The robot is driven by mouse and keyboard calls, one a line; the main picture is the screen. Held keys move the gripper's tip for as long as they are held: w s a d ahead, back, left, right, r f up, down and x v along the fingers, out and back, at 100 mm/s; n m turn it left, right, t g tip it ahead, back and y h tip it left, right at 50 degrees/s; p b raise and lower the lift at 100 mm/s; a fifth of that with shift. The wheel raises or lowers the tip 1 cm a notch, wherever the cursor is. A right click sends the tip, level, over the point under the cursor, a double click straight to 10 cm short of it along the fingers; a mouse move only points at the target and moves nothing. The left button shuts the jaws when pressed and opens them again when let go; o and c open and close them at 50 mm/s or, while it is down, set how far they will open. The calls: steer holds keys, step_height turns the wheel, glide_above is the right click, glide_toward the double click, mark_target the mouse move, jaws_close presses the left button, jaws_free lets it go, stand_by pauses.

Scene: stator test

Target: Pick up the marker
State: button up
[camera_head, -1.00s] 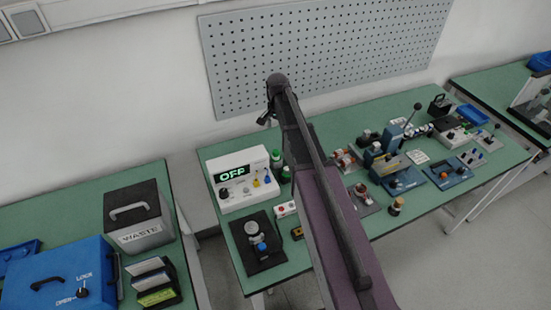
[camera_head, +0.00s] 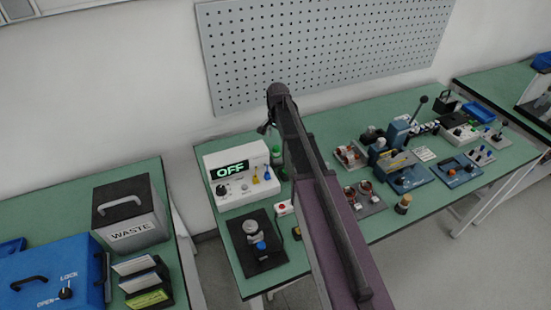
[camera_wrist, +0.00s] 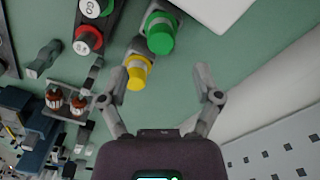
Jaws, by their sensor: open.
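In the wrist view my gripper (camera_wrist: 161,80) is open, with its two fingers spread above the green table. A yellow-capped object (camera_wrist: 138,72) is close beside the left finger, toward the gap. A larger green-capped object (camera_wrist: 160,32) is just beyond it. A dark, slim object (camera_wrist: 44,58) lies farther left. I cannot tell which of these, if any, is the marker. In the head view my arm covers the middle of the table, and green-capped items (camera_head: 276,154) show beside it.
A white box reading OFF (camera_head: 240,172) stands left of my arm, with a black fixture (camera_head: 256,245) in front. A WASTE bin (camera_head: 130,213) and blue case (camera_head: 50,275) are on the left table. Presses and fixtures (camera_head: 400,165) crowd the right. A pegboard (camera_head: 320,50) hangs behind.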

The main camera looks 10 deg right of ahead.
mark_target(276, 147)
steer(key=shift+f+b, duration=0.35)
steer(key=shift+f, duration=0.3)
steer(key=shift+s+a+f+b, duration=0.1)
steer(key=shift+a+f+b, duration=0.05)
steer(key=shift+f+b, duration=1.15)
steer(key=shift+s+a+f+b, duration=0.1)
steer(key=shift+f+b, duration=1.2)
jaws_close()
